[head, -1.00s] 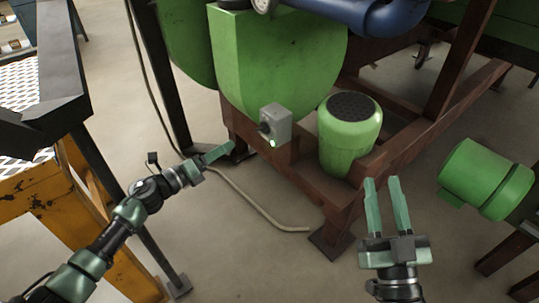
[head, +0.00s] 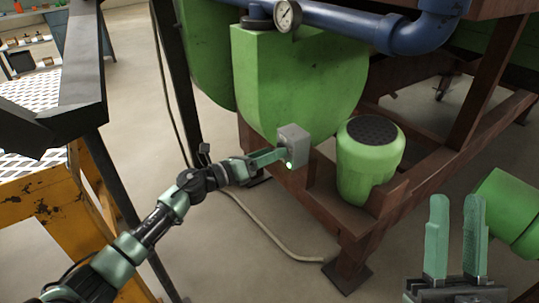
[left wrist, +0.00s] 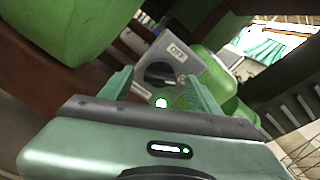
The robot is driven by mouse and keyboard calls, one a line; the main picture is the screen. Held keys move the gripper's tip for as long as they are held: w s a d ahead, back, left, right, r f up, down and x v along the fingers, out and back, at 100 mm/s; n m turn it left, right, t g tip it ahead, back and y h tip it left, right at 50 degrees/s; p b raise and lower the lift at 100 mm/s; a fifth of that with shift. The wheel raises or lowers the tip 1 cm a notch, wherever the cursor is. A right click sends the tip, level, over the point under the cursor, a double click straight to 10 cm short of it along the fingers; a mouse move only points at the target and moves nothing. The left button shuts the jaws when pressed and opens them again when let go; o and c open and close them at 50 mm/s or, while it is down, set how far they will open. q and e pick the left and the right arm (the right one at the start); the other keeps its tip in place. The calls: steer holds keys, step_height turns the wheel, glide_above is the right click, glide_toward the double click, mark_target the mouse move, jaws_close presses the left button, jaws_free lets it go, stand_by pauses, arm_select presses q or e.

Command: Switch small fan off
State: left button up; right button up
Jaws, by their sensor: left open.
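The small fan's switch is a grey box (head: 293,143) on the front of the brown frame, below the large green housing. In the left wrist view the switch box (left wrist: 178,52) shows a dark round knob, an "OFF" label at its upper right and a lit green lamp (left wrist: 161,103). My left gripper (head: 280,155) is open, with its fingertips at the box face. In the wrist view its fingers stand on either side of the knob; contact cannot be told. My right gripper (head: 456,230) is open and empty at the lower right, away from the switch.
A green motor (head: 368,165) with a dark perforated top stands right of the switch. A blue pipe (head: 350,25) and a gauge (head: 287,15) are above. A cable (head: 262,228) lies on the floor. A yellow bench (head: 45,215) stands at the left.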

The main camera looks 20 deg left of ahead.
arm_select(q)
jaws_close()
arm_select(e)
steer(key=w+d+f+g+h+p, duration=0.1)
steer(key=w+f+g+h+p, duration=0.15)
steer(key=f+g, duration=0.5)
steer(key=w+f+g+h+p, duration=0.25)
steer(key=f+g, duration=0.25)
steer(key=f, duration=0.6)
arm_select(q)
steer(key=n+p, duration=0.4)
steer(key=n, duration=0.8)
arm_select(e)
steer(key=s+d+f+g+h, duration=0.1)
steer(key=s+d+f+g, duration=0.2)
steer(key=s+f+g, duration=0.2)
steer(key=s+d+f+m+g+h, duration=0.1)
steer(key=s+d+f+g, duration=0.2)
steer(key=s+f+g, duration=0.3)
steer(key=s+f, duration=0.1)
steer(key=s, duration=0.4)
steer(key=shift+h, duration=0.3)
steer(key=shift+d, duration=0.1)
